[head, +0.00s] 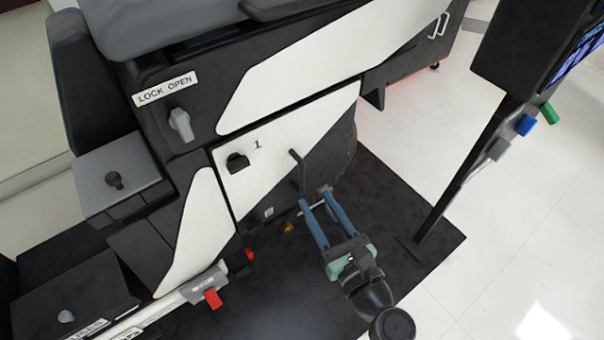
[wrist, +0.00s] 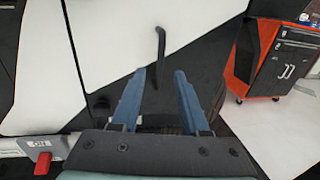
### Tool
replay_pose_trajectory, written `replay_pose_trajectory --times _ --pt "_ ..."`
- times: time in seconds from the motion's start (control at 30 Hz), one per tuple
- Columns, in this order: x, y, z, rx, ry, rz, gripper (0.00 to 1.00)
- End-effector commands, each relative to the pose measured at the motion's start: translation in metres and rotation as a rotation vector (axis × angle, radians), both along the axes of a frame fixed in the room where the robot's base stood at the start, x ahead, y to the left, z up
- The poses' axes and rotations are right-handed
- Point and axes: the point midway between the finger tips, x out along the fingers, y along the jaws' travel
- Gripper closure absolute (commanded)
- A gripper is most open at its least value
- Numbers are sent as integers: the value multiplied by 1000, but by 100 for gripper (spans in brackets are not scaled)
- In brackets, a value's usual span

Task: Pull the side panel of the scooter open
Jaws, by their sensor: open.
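The scooter's side panel (head: 285,130) is white and black, marked "1", and looks closed. It carries a black knob (head: 237,162) and a dark upright bar handle (head: 298,171). The panel also fills much of the wrist view (wrist: 115,35), with the handle (wrist: 160,45) near its middle. My gripper (head: 315,197) is open and empty, its blue fingers pointing at the panel near the handle's lower end. In the wrist view the handle's lower part shows between the fingertips (wrist: 159,74). I cannot tell how far in front of them it is.
A grey lever (head: 181,125) sits under the "LOCK OPEN" label. A white bar with a red clip (head: 212,298) lies at lower left. A dark post with a screen (head: 455,180) stands right. An orange and black cabinet (wrist: 275,65) stands behind. White floor is free at right.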

Motion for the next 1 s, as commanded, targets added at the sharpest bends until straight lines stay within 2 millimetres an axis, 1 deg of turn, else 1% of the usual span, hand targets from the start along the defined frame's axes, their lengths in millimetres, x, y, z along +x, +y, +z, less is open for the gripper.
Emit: replay_pose_trajectory --times 0.03,0.2,0.3,0.4,0.57,0.8,0.87,1.0 --pt "11 6 -2 -1 -2 4 55" --pt "41 19 -1 -2 -3 3 55" --pt "55 25 -1 -4 -2 2 55" --pt "64 29 -1 -2 -1 1 55" --pt "69 32 0 -2 0 0 55" --pt "70 32 0 -2 0 -1 55" --pt "70 32 0 -2 0 -1 66" --pt "70 32 0 -2 0 0 91"
